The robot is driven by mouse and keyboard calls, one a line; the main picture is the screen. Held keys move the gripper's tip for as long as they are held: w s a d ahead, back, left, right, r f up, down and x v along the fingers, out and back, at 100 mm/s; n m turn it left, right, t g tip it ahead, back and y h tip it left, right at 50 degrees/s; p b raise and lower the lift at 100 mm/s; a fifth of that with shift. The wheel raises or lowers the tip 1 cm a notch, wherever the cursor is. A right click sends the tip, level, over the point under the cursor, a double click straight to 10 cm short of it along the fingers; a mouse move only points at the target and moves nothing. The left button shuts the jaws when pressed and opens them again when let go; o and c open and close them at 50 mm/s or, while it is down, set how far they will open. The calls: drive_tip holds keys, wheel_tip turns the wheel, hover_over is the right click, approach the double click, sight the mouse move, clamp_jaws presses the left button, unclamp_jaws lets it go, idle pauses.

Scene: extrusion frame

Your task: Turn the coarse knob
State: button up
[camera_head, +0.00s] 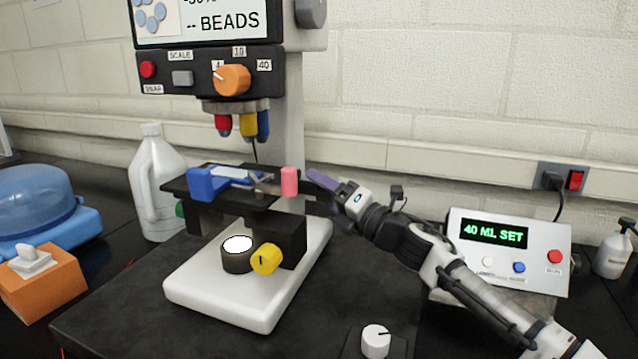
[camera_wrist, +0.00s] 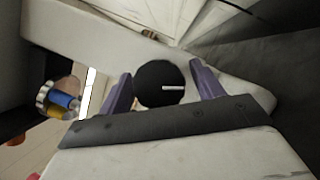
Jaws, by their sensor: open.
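A round black knob with a white line (camera_wrist: 160,84) is on the side of the pale microscope body in the wrist view. It lies between the two purple fingers of my gripper (camera_wrist: 161,72). The fingers are apart, one on each side of the knob, with visible gaps, so the gripper is open. In the head view my gripper (camera_head: 322,181) is at the right of the microscope stage (camera_head: 232,193), beside a pink cylinder (camera_head: 289,181). The black knob cannot be made out clearly there. I read no label on it.
An orange knob (camera_head: 232,79) is on the upper panel. A display box (camera_head: 509,250) stands at right, a white jug (camera_head: 155,185) at left. A white dial (camera_head: 375,341) is in front.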

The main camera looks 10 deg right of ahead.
drive_tip(key=shift+w+a+r, duration=0.1)
drive_tip(key=shift+w+a, duration=0.25)
drive_tip(key=shift+w, duration=0.15)
drive_tip(key=c, duration=1)
drive_tip(key=shift+o, duration=0.2)
